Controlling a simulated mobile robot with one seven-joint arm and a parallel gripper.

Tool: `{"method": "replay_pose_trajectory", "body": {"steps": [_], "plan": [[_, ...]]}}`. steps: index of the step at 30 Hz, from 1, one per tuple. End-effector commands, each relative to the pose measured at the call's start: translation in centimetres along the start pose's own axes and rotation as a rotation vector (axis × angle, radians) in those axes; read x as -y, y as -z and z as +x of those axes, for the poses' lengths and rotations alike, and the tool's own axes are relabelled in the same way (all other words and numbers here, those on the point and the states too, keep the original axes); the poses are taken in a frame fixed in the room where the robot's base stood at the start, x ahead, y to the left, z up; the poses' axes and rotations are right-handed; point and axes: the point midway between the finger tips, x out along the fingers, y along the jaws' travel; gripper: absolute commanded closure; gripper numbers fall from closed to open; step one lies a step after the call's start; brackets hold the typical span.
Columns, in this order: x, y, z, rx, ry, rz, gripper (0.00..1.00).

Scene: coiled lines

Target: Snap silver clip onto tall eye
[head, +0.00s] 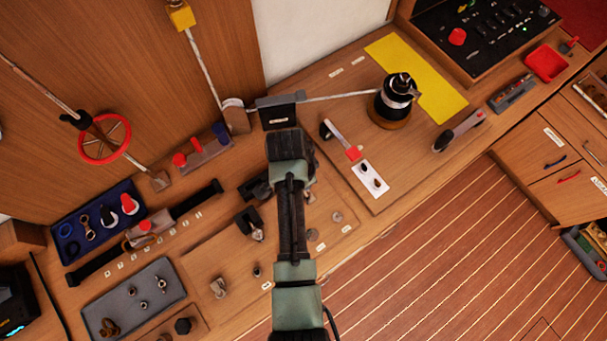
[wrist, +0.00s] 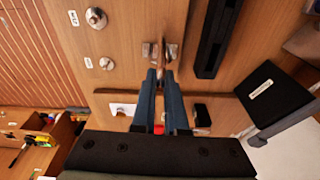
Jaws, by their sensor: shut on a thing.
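My gripper (wrist: 162,76) shows in the wrist view as two dark blue fingers close together, with a thin metallic piece, apparently the silver clip (wrist: 169,50), seen edge-on at their tips. Its far end and gate are hard to make out. A small silver fitting (wrist: 148,50) stands on the wooden board just left of the tips; I cannot tell whether it is the tall eye or whether it touches the clip. Two round metal fittings, one at the upper left (wrist: 96,17) and one below it (wrist: 106,63), stand apart. In the head view, my arm hides the fingertips.
A black labelled box (head: 278,112) with a rod stands beyond my arm, close to the right in the wrist view. A black long bar (wrist: 217,35) lies right of the fingers. A grey tray (head: 125,318) with metal parts and a black winch (head: 396,98) are farther off.

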Motion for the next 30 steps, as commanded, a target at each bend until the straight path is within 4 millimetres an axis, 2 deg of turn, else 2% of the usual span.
{"method": "replay_pose_trajectory", "body": {"steps": [18,30], "plan": [[0.00,0.06,0.09,0.000,0.000,0.000,1.00],[0.07,0.94,0.46,-0.001,0.001,0.000,1.00]]}}
